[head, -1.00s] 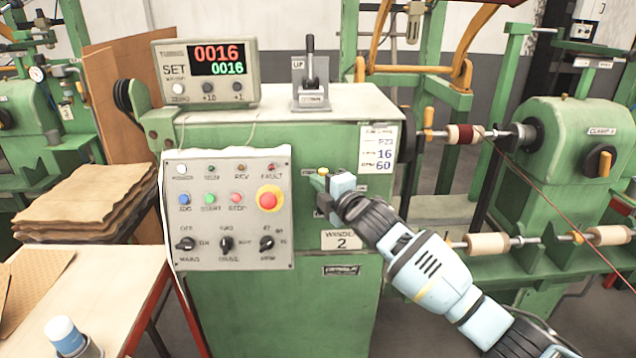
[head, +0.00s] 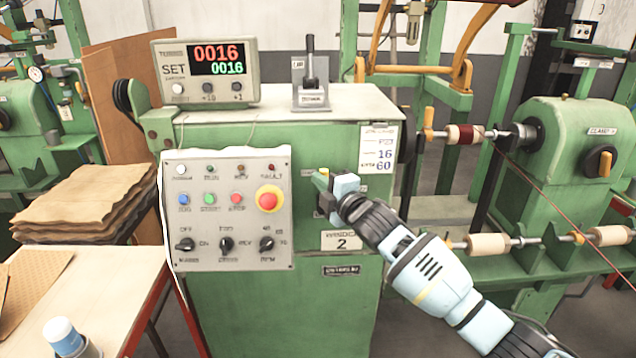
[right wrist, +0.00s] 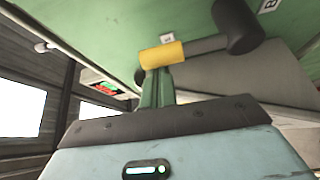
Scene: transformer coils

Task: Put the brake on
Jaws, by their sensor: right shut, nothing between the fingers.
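A lever with a black hub, a grey arm and a yellow end (right wrist: 162,55) is on the green machine front in the right wrist view. In the head view its yellow end (head: 323,171) shows just at my fingers; the hub is hidden behind my gripper. I cannot read a brake label on it. My right gripper (head: 320,184) is shut and empty at the machine front, right of the control panel. Its closed fingertips (right wrist: 157,74) are at the yellow end in the wrist view; I cannot tell whether they touch.
The control panel (head: 228,252) has a red stop button (head: 268,199) close left of my gripper. A black upright lever (head: 310,62) stands on the machine top beside a counter display (head: 205,72). Spindles with coils (head: 465,134) are at the right.

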